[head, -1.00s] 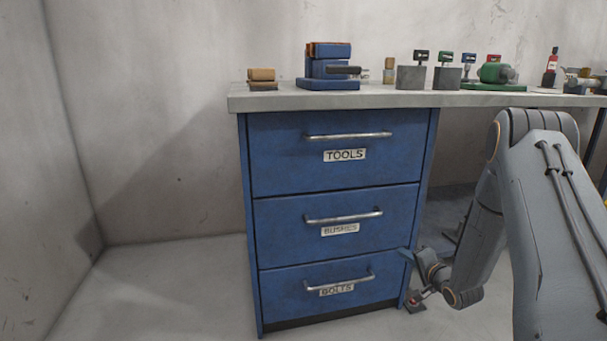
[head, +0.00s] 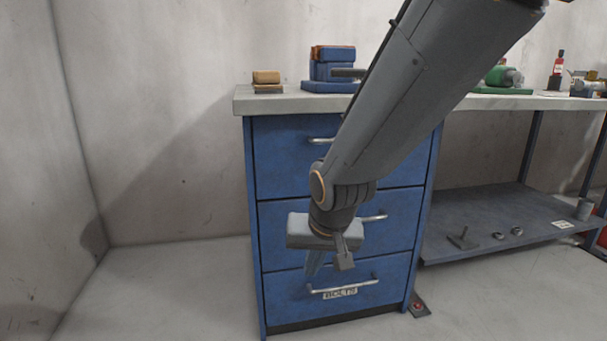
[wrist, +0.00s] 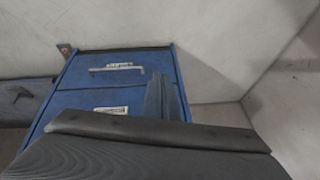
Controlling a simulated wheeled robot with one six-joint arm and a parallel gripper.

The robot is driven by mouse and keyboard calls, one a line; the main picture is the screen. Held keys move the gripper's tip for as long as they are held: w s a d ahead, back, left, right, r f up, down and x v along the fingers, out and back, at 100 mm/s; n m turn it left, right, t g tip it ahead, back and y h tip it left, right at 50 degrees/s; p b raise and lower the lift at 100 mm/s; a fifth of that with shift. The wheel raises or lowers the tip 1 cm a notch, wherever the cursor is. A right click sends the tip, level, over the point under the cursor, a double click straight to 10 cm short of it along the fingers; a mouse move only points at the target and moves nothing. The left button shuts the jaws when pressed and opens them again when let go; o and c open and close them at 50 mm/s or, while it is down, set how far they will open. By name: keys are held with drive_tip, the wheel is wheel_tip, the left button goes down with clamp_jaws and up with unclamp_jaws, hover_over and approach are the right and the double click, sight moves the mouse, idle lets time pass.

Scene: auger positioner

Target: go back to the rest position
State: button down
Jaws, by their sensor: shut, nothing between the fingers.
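My gripper (head: 331,267) is shut and empty in the head view. It hangs fingers down in front of the blue drawer cabinet (head: 277,229), near the top of the BOLTS drawer (head: 290,302). My arm comes down from the upper right and hides the middle of the TOOLS drawer (head: 280,150) and its label. My wrist hides the left part of the BUSHES drawer (head: 399,212) and its label. All three drawers look shut. In the wrist view, the cabinet (wrist: 120,78) shows beyond a grey part of my own arm.
The grey worktop (head: 480,103) carries a blue vice (head: 328,70), wooden blocks (head: 266,80) and a green machine (head: 500,78). A low shelf (head: 480,225) at right holds small metal parts. A small plate with a red spot (head: 417,306) lies by the cabinet. The left floor is clear.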

drive_tip(key=s+a+r+n+g, duration=0.1)
drive_tip(key=s+r+n+g, duration=0.15)
drive_tip(key=s, duration=0.95)
drive_tip(key=s+a+r+n+g, duration=0.2)
drive_tip(key=s+n, duration=0.1)
drive_tip(key=s, duration=1)
drive_tip(key=d+r+m+h+p, duration=0.1)
drive_tip(key=d+r+m+p, duration=0.2)
drive_tip(key=d+r+p, duration=0.7)
drive_tip(key=d+r+m+p, duration=0.3)
drive_tip(key=d+r+p, duration=0.7)
drive_tip(key=p, duration=1.7)
wheel_tip(320, 180, up, 7)
drive_tip(key=shift+w+d+f+h, duration=0.1)
drive_tip(key=shift+w+d+h, duration=0.15)
drive_tip(key=shift+w+h, duration=0.15)
drive_tip(key=shift+d, duration=0.1)
